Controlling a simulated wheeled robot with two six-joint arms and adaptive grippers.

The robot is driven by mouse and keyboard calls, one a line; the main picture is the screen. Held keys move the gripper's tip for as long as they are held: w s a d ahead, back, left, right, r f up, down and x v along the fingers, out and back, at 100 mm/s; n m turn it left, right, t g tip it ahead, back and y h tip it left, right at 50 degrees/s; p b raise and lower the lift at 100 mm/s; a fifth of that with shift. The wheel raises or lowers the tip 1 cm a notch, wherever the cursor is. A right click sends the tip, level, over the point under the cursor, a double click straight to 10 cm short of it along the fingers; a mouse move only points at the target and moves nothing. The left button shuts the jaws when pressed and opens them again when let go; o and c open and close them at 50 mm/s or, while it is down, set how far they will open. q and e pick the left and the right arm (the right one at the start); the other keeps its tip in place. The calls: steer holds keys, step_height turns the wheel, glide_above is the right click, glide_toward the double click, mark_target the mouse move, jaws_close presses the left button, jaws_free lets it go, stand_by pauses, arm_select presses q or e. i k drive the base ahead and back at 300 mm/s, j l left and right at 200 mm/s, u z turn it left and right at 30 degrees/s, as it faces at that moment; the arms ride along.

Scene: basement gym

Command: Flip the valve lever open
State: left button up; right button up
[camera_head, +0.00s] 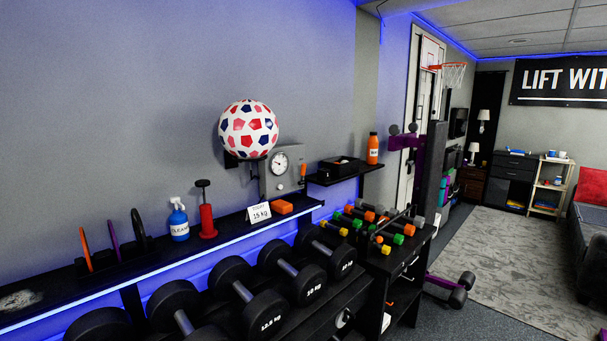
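A grey box (270,185) with a round white gauge (280,163) is mounted on the wall near the middle of the head view. A small orange handle (303,170) stands upright at the box's right side. It looks like the valve lever, but it is too small to tell how it is joined. A ball with red, blue and white patches (248,130) hides the box's upper left. Neither of my grippers is in view.
Below the box, a shelf (110,272) holds a blue spray bottle (178,220), a red pump (207,222) and an orange block (282,207). Dumbbells (250,305) fill the rack beneath. A right-hand shelf (345,174) holds an orange bottle (373,148). Floor is open at right.

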mark_target(302, 171)
steer(key=i+l+u, duration=0.3)
steer(key=l, duration=0.35)
steer(key=i+l+u, duration=0.1)
steer(key=i+l, duration=0.2)
steer(key=i+l+u, duration=0.15)
steer(key=l, duration=0.35)
steer(key=i+l+u, duration=0.15)
steer(key=l, duration=0.25)
steer(key=i+l+u, duration=0.15)
steer(key=l, duration=0.25)
steer(key=i+l+u, duration=0.15)
steer(key=l, duration=0.3)
steer(key=l+u, duration=0.15)
steer(key=l, duration=0.25)
steer(key=i+l, duration=0.05)
